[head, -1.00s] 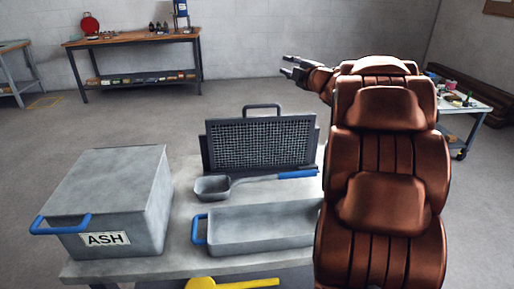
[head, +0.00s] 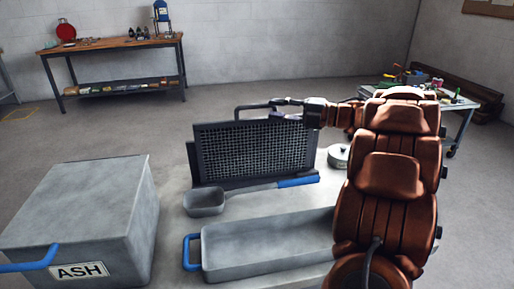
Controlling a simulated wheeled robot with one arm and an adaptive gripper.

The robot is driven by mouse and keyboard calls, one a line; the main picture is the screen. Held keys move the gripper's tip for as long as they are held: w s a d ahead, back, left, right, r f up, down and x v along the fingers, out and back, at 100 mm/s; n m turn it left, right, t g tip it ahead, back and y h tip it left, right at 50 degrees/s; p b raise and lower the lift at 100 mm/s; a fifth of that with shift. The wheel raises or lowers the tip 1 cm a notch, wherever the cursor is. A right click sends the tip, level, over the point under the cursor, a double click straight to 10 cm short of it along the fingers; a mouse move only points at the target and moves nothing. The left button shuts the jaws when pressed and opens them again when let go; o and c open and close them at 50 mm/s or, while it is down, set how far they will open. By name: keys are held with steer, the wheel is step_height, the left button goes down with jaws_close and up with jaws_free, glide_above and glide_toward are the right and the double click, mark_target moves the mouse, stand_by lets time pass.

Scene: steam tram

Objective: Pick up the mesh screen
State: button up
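The mesh screen (head: 256,150) is a dark framed grid standing upright on the grey bench, with a dark loop handle (head: 238,108) on its top edge. My gripper (head: 279,104) is at the right end of this handle, just above the screen's top edge. Its fingers overlap the handle in the head view. I cannot tell whether they touch it or how far apart they are. The handle's right end is partly hidden behind the gripper.
In front of the screen lie a grey scoop (head: 205,203) with a blue grip and a grey tray (head: 265,245) with a blue handle. A large ASH box (head: 85,215) stands at the left. A small lidded pot (head: 339,156) is right of the screen. Workbenches stand behind.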

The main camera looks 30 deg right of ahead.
mark_target(258, 107)
steer(key=x, duration=0.5)
steer(key=shift+w+f+p, duration=0.3)
steer(key=shift+w+p, duration=0.05)
steer(key=shift+w, duration=0.1)
steer(key=shift+w+a+r, duration=0.1)
steer(key=shift+a, duration=0.15)
steer(key=shift+a+r, duration=0.1)
steer(key=shift+a, duration=0.15)
steer(key=shift+d, duration=0.1)
jaws_close()
